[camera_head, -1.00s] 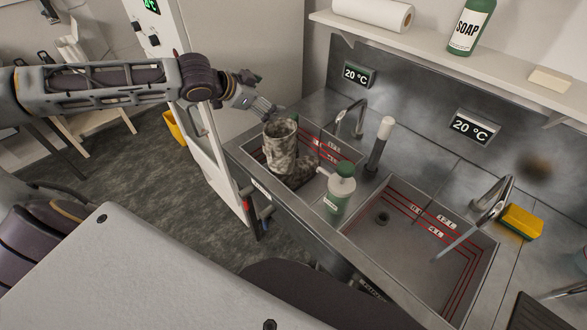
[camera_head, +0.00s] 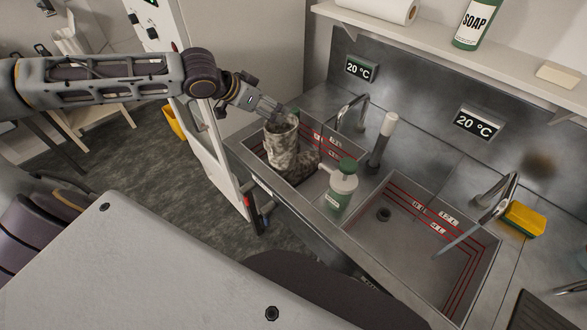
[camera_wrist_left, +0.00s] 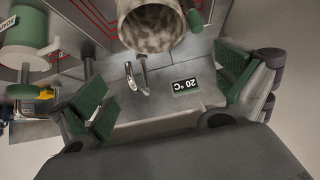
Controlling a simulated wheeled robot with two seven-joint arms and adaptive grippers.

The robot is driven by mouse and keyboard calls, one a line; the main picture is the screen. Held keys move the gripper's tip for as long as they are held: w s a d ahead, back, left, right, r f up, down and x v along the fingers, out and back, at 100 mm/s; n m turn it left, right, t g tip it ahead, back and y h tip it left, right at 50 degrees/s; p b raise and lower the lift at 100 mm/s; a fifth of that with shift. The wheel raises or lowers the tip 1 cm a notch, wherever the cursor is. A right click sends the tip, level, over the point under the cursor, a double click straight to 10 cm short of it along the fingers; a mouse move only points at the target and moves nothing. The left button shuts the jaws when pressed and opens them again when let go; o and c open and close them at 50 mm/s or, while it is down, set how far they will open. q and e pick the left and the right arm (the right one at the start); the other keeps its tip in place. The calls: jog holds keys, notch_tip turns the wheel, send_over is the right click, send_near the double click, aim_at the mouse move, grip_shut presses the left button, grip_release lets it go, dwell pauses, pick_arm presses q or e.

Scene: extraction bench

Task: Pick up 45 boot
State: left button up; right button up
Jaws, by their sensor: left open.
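The boot (camera_head: 284,150) is mottled grey-brown and stands upright in the left sink basin, its toe pointing right. In the left wrist view the boot's round open top (camera_wrist_left: 152,22) shows at the upper middle, ahead of my fingers. My left gripper (camera_head: 285,112) is at the boot's top rim, coming from the upper left. In the wrist view my left gripper (camera_wrist_left: 165,90) has its green-padded fingers wide apart with nothing held between them. Whether a finger touches the boot cannot be told. My right gripper is not in view.
A soap pump bottle (camera_head: 341,187) stands on the divider right of the boot. The left faucet (camera_head: 352,112) and a grey post with a white top (camera_head: 382,142) are behind it. The right sink (camera_head: 385,232) is empty. A shelf (camera_head: 440,48) runs above.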

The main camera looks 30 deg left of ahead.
aim_at(293, 116)
pick_arm(q)
jog(key=shift+w+f, duration=0.1)
jog(key=shift+w, duration=0.05)
jog(key=shift+x, duration=4.15)
jog(key=shift+d, duration=0.1)
jog(key=shift+p+x, duration=0.65)
jog(key=shift+x, duration=1.9)
jog(key=shift+c, duration=0.3)
jog(key=c, duration=1.7)
jog(key=shift+c, duration=0.8)
jog(key=shift+r, duration=0.2)
